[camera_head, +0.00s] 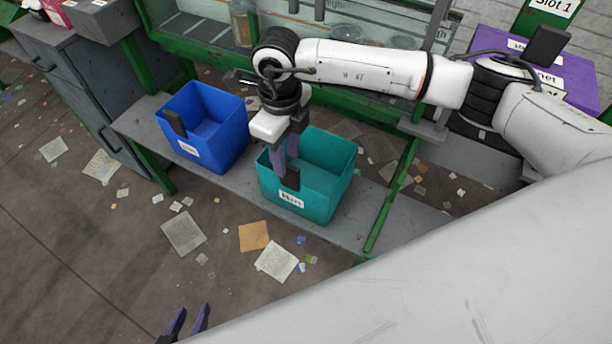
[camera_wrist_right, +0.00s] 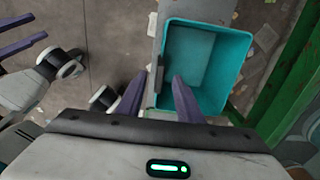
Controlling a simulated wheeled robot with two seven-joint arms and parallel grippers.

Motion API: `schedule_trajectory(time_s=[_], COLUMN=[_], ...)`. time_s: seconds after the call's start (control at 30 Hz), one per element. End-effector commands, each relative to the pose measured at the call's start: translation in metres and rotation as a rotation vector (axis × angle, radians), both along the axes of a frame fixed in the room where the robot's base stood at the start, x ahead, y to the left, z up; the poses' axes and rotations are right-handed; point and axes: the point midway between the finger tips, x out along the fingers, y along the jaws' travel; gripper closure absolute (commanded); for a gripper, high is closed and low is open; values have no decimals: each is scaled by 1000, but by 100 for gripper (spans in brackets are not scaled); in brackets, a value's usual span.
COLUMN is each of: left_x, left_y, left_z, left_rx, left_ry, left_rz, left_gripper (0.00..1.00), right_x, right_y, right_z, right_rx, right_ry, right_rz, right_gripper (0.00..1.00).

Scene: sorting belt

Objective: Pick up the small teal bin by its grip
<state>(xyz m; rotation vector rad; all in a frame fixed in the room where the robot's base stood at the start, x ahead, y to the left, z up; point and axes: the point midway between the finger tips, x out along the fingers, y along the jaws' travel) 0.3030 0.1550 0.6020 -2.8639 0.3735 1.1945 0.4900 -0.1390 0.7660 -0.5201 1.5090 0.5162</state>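The small teal bin (camera_head: 325,165) with a white label stands on a low grey shelf. A black grip (camera_head: 291,178) is on its near-left wall. My right gripper (camera_head: 292,152) points down over this wall at the grip. In the right wrist view the right gripper (camera_wrist_right: 160,88) has its purple fingers apart, one outside the bin's wall and one over the teal bin's inside (camera_wrist_right: 205,65). The grip is partly hidden between them. The bin looks empty. My left gripper (camera_head: 188,322) is open and empty, low at the bottom edge over the floor.
A blue bin (camera_head: 215,125) with a black grip stands left of the teal bin on the shelf (camera_head: 145,120). Green frame posts (camera_head: 392,195) rise at the right. A purple bin (camera_head: 575,80) is at the upper right. Paper scraps litter the floor.

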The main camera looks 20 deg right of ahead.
Motion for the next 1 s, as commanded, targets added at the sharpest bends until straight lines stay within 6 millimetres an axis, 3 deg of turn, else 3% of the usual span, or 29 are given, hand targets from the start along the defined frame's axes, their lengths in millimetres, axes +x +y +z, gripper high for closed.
schedule_trajectory(time_s=[0.4, 0.67, 0.87, 1.0], left_x=[0, 0, 0, 1], left_y=[0, 1, 1, 1], left_z=[1, 1, 1, 1], left_rx=[-1, 0, 0, 0], left_ry=[0, 1, 0, 0], left_rz=[2, 2, 3, 3], left_gripper=[69, 69, 69, 69], right_x=[-2, -2, -2, -2], right_y=[0, 0, 0, 0], right_z=[-52, -54, -54, -53], right_rx=[4, 4, 5, 5], right_ry=[0, -1, -1, -1], right_rz=[0, 1, 1, 1], right_gripper=[67, 67, 100, 100])
